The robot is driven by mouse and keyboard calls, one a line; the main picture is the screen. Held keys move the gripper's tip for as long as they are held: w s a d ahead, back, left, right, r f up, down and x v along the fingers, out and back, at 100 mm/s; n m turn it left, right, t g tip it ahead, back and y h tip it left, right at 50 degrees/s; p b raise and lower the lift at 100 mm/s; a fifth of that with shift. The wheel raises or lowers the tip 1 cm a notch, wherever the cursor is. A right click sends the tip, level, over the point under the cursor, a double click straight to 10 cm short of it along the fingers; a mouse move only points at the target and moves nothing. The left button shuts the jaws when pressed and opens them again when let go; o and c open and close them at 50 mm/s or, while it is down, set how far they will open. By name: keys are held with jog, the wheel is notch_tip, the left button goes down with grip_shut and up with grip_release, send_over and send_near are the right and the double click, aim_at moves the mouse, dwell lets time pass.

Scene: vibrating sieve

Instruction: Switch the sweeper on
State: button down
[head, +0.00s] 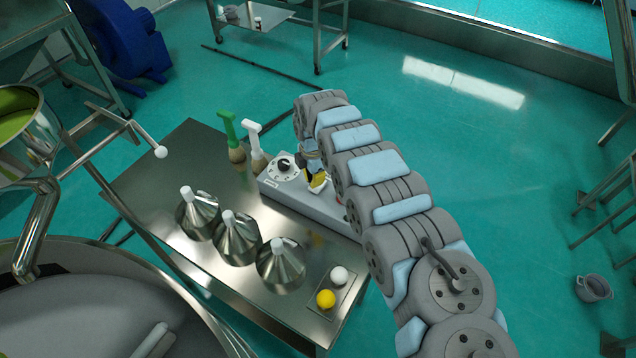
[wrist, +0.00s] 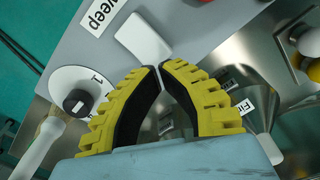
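A grey control box (head: 285,200) lies on the steel table, partly hidden behind my gripper and arm. It carries a round white dial with a black knob (head: 285,165), also seen in the wrist view (wrist: 78,100). The wrist view shows a white rectangular switch (wrist: 143,37) on the box, near a label (wrist: 103,12) whose visible letters read "weep". My gripper (head: 318,182) is over the box; its yellow and black fingers (wrist: 159,66) are nearly together at the tips, with nothing between them. The tips are just below the switch in the wrist view; I cannot tell if they touch it.
The table (head: 165,165) also holds several steel cones, a green-handled brush (head: 232,135), a white-handled brush (head: 253,145), and a small tray with a white ball (head: 339,275) and a yellow ball (head: 326,299). A large steel vessel (head: 80,300) stands at lower left.

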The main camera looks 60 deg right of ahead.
jog(key=shift+f+b, duration=0.85)
jog(key=shift+f, duration=0.95)
dwell(1.2)
jog(key=shift+r, duration=0.1)
jog(key=shift+r+p, duration=2.9)
jog(key=shift+r, duration=0.5)
